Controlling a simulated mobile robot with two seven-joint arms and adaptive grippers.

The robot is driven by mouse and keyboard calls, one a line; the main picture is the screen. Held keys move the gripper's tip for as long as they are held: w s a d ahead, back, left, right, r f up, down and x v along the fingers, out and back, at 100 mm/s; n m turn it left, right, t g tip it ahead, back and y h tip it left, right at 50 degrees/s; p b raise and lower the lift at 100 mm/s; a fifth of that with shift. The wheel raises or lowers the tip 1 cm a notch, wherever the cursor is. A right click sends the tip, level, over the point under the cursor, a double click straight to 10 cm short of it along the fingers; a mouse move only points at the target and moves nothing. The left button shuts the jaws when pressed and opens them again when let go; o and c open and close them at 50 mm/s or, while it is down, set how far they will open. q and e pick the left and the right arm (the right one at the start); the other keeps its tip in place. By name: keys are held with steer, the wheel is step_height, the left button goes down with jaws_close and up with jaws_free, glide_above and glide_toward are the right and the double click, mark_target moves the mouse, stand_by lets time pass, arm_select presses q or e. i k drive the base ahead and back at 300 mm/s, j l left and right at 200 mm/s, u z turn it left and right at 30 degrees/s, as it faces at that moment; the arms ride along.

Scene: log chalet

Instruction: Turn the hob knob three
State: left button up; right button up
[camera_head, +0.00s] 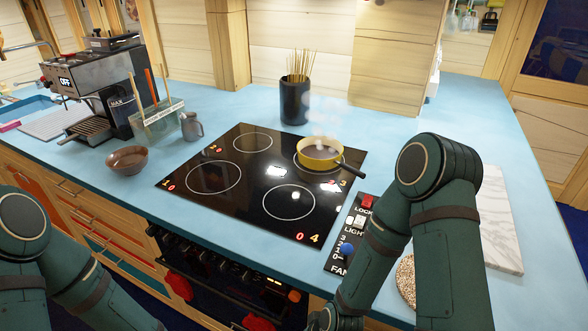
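The black glass hob (240,195) is set in the blue counter, with red digits beside its rings. The yellow pan (320,158) sits on the back right ring with steam above it, its dark handle pointing right; the red marking by that ring is small. Below the counter edge, the oven front shows a red knob (179,286) at left, another red one (258,323) at the bottom edge and a small orange-red one (294,296). I cannot read which is knob three. My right gripper (326,319) is only partly visible at the bottom edge, right of these knobs. My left gripper is out of view.
A fan and light panel (346,250) with a blue knob lies right of the hob, beside my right arm. A white marble board (501,235) is farther right. A brown bowl (127,160), coffee machine (85,85) and utensil pot (295,101) stand on the counter.

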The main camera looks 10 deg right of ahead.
mark_target(185, 247)
steer(key=i+j, duration=0.2)
steer(key=j, duration=0.15)
steer(key=i+j, duration=0.15)
steer(key=j, duration=0.25)
steer(key=i+j, duration=0.2)
steer(key=j, duration=0.15)
steer(key=z, duration=0.05)
